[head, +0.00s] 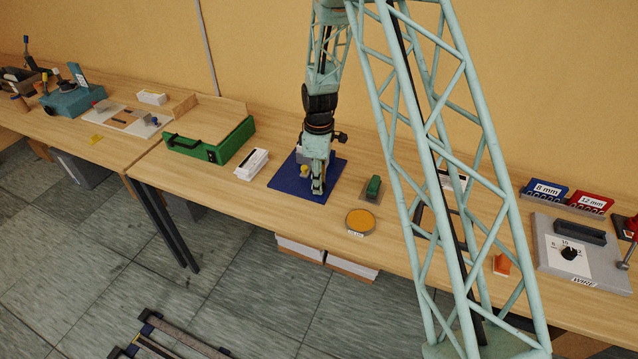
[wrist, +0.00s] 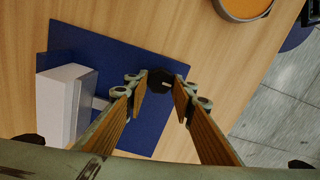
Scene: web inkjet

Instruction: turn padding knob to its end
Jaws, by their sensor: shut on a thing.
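A small black round knob (wrist: 160,82) with a light mark sits near the edge of a blue plate (wrist: 85,45). No label naming it as the padding knob is readable. In the wrist view my gripper (wrist: 161,88) has its wood-coloured fingers on either side of the knob, shut on it. In the head view my gripper (head: 317,188) points straight down over the front part of the blue plate (head: 284,184) and hides the knob. A pale grey block (wrist: 65,103) stands on the plate beside the fingers, and a yellow part (head: 305,171) shows there in the head view.
A white box (head: 251,164) and a green case (head: 210,142) stand left of the plate. A green-handled block (head: 373,188) and a round orange-topped tin (head: 360,222) stand to the right. A grey WIRE unit with a dial (head: 570,253) is far right.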

